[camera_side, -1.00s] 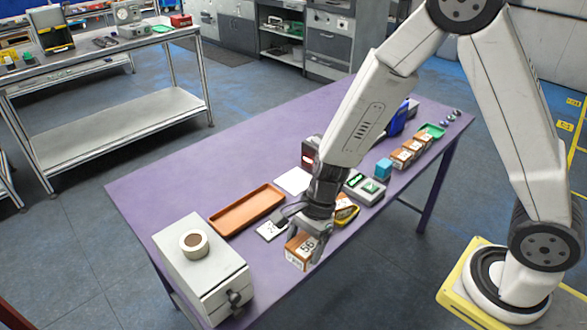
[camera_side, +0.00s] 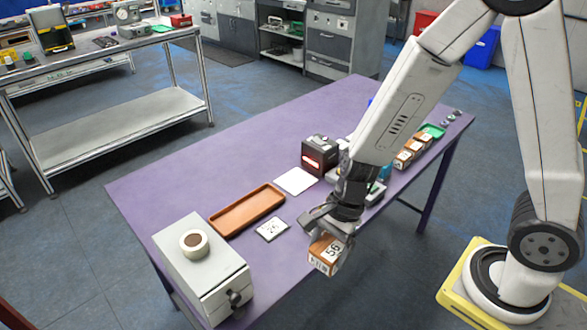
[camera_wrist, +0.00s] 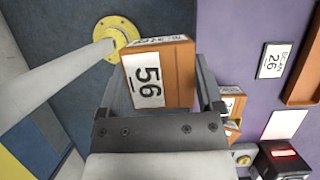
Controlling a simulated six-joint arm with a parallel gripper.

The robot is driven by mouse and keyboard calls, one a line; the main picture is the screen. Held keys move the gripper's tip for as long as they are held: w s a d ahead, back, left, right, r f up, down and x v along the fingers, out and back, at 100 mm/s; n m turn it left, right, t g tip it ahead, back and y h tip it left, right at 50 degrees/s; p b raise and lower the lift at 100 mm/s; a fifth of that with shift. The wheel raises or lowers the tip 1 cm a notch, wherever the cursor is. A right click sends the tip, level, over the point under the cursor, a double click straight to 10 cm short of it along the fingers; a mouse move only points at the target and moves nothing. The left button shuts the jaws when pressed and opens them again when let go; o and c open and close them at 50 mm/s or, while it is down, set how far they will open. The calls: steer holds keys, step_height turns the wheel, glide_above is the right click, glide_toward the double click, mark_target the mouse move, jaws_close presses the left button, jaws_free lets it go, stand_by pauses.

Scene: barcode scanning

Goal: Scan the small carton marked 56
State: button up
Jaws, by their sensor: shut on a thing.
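The small orange-brown carton marked 56 (camera_side: 325,254) is held in my gripper (camera_side: 330,235), near the table's front edge in the side view. In the wrist view the carton (camera_wrist: 160,75) lies between both fingers of my gripper (camera_wrist: 162,88), its white 56 label facing the camera. A barcode strip shows on another face. The dark scanner (camera_side: 319,153) with a red-lit window stands farther back on the table, apart from the carton. It also shows at the lower right of the wrist view (camera_wrist: 284,160).
A white pad (camera_side: 296,181) lies before the scanner. A card marked 26 (camera_side: 272,229) and an orange tray (camera_side: 247,209) lie left of my gripper. More cartons (camera_side: 410,153) stand at right.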

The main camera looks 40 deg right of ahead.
steer(key=shift+w, duration=0.15)
steer(key=shift+w+d+f+n+g, duration=0.1)
steer(key=shift+w+n+g, duration=0.3)
steer(key=shift+w+n, duration=0.55)
steer(key=w+d+m+h, duration=0.3)
steer(key=w+d+m, duration=0.4)
steer(key=w+m, duration=0.2)
steer(key=w+d+m+t+h, duration=0.1)
steer(key=w+d+m+h, duration=0.2)
steer(key=w+d+m, duration=0.4)
steer(key=w+d+m+t+h, duration=0.1)
steer(key=w+d+m+h, duration=0.2)
steer(key=w+m, duration=1)
steer(key=shift+w+d+m, duration=0.25)
steer(key=shift+d+m, duration=1.65)
steer(key=shift+m, duration=1.15)
steer(key=shift+f, duration=0.25)
